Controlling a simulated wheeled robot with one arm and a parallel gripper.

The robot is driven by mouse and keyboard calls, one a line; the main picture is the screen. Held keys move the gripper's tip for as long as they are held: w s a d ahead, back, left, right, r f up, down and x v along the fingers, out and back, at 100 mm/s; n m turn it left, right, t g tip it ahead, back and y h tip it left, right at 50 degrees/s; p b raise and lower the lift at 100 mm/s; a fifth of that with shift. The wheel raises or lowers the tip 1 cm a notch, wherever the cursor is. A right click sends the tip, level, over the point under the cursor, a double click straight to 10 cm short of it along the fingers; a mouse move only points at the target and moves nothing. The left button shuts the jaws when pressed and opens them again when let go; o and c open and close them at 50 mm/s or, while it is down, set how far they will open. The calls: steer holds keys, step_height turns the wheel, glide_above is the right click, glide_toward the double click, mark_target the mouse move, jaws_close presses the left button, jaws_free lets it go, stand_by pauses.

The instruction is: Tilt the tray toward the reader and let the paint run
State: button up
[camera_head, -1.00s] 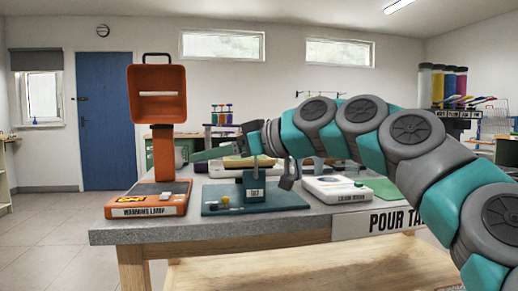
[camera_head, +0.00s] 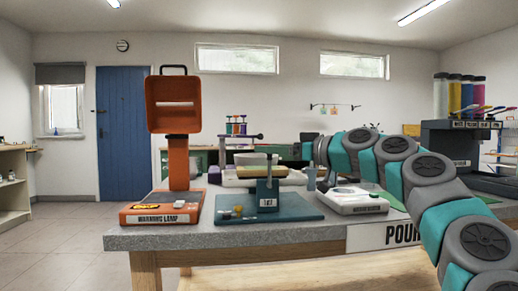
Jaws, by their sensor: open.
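A blue stand (camera_head: 268,193) with a small white label rises from a dark blue base plate (camera_head: 298,208) on the grey table. A pale yellow flat piece (camera_head: 262,172), possibly the tray, shows level at the top of the stand. I cannot make out any paint on it. The white reader (camera_head: 352,199) lies flat to the right of the base plate. My arm comes in from the right, and my gripper (camera_head: 312,165) is behind and to the right of the stand, above the reader's far side. It is open, its fingers are small and partly hidden, and I see nothing in it.
An orange warming lamp (camera_head: 172,105) stands at the left table end. A white bowl-like thing (camera_head: 251,159) sits behind the stand. Tall paint cylinders (camera_head: 455,95) stand at the right. Floor is clear at the left.

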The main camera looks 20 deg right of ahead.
steer(key=shift+x, duration=2)
steer(key=shift+c, duration=0.3)
jaws_close()
